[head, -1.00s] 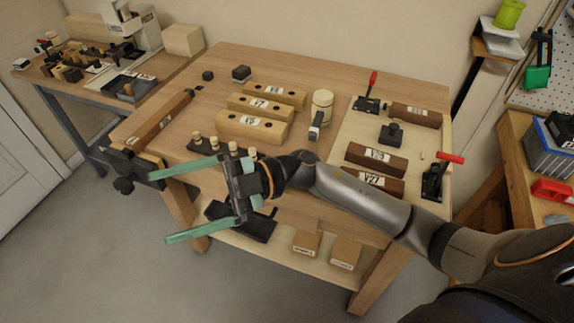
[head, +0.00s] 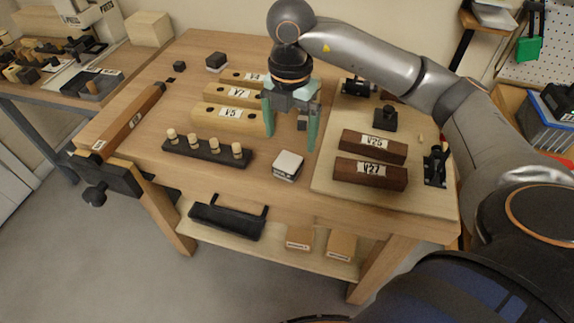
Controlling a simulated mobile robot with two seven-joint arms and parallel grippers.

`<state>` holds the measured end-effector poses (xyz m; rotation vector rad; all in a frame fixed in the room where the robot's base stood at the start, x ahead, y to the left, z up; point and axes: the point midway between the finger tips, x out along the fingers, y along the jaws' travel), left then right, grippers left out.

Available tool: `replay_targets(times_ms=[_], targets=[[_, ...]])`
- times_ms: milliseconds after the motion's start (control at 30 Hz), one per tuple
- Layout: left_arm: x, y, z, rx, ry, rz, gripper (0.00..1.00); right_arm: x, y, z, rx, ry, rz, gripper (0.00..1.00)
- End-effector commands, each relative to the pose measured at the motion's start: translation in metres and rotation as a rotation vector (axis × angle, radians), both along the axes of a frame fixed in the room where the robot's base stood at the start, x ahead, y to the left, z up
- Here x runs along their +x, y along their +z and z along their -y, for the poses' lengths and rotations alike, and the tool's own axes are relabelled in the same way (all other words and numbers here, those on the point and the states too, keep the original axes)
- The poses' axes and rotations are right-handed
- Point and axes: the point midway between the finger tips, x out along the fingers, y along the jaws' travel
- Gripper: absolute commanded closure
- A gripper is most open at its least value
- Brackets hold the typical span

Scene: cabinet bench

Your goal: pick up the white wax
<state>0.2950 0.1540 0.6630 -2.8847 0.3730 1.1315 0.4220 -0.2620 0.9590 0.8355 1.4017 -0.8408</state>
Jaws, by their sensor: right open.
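A small white block, which looks like the white wax (head: 288,165), sits on the wooden bench (head: 270,195) near its front edge, left of the pale board. My right gripper (head: 290,141) is over the middle of the bench, with its two green fingers pointing down and spread apart. It is open and empty between the fingers. The fingertips show just behind the white block in the picture, apart from it. My left gripper is not in view.
A dark rack with several pegs (head: 207,153) stands left of the block. Pale wooden blocks (head: 229,117) lie behind it. Brown blocks V25 (head: 372,148) and V27 (head: 369,174) lie on the board (head: 325,183) at right. The bench front around the block is clear.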

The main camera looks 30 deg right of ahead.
Motion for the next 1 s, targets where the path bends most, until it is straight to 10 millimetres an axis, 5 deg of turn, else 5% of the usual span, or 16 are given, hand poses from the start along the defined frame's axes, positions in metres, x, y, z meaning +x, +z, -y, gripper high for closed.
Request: replay_targets(times_ms=[600,900,1000], targets=[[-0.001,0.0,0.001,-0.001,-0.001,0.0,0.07,-0.002,-0.075,-0.006,0.002,0.003,-0.002,0.03],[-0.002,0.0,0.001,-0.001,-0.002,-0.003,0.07,-0.002,-0.081,-0.006,0.004,0.004,0.0,0.03],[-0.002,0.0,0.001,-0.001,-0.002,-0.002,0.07,-0.002,-0.08,-0.006,0.004,0.004,0.0,0.11]])
